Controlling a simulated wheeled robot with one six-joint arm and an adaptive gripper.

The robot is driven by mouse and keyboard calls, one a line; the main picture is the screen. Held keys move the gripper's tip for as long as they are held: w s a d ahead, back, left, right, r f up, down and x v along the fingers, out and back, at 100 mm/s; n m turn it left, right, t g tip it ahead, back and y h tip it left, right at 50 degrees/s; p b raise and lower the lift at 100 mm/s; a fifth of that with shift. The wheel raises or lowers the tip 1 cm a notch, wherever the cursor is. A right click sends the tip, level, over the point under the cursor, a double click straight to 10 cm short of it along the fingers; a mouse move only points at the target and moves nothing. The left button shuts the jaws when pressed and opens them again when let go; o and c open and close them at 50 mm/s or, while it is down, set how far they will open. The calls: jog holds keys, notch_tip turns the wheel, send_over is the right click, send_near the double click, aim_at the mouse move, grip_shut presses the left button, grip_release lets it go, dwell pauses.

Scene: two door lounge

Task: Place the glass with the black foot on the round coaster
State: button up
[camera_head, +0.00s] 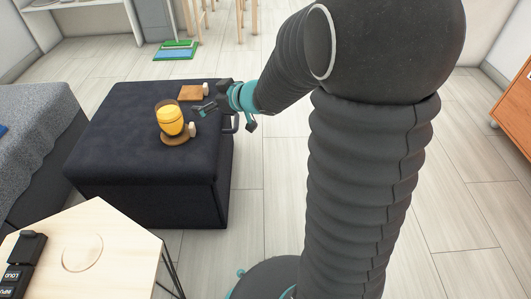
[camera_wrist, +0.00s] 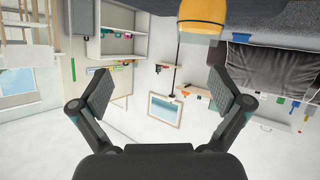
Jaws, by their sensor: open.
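The glass (camera_head: 170,120), filled with something yellow-orange, stands upright on the dark ottoman. Its base appears to rest on the round brown coaster (camera_head: 176,141); the foot is too small to make out clearly. In the wrist view, part of the glass (camera_wrist: 202,15) shows at the top edge, above the space between the fingers. My gripper (camera_head: 200,109) is just to the right of the glass in the head view. In the wrist view, my gripper (camera_wrist: 168,92) has its fingers wide apart, with nothing between them.
The dark ottoman (camera_head: 110,125) also bears a square brown coaster (camera_head: 190,92) behind my gripper. Small pale objects sit at both coasters. A light wooden table (camera_head: 125,240) is at the front left, a grey sofa (camera_head: 35,120) at the left. The floor right of the ottoman is clear.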

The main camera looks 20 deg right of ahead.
jog(key=s+d+r+m+h, duration=0.6)
jog(key=s+d+r+h, duration=0.25)
jog(key=s+d, duration=0.2)
jog(key=s+a+f+m+g, duration=0.1)
jog(key=s+a+f+g, duration=0.1)
jog(key=s, duration=0.8)
jog(key=s+a+f+m+g+y, duration=0.1)
jog(key=s+a+f+g, duration=0.1)
jog(key=s, duration=0.8)
jog(key=shift+s+g, duration=0.4)
jog(key=shift+g, duration=0.3)
jog(key=shift+a, duration=0.1)
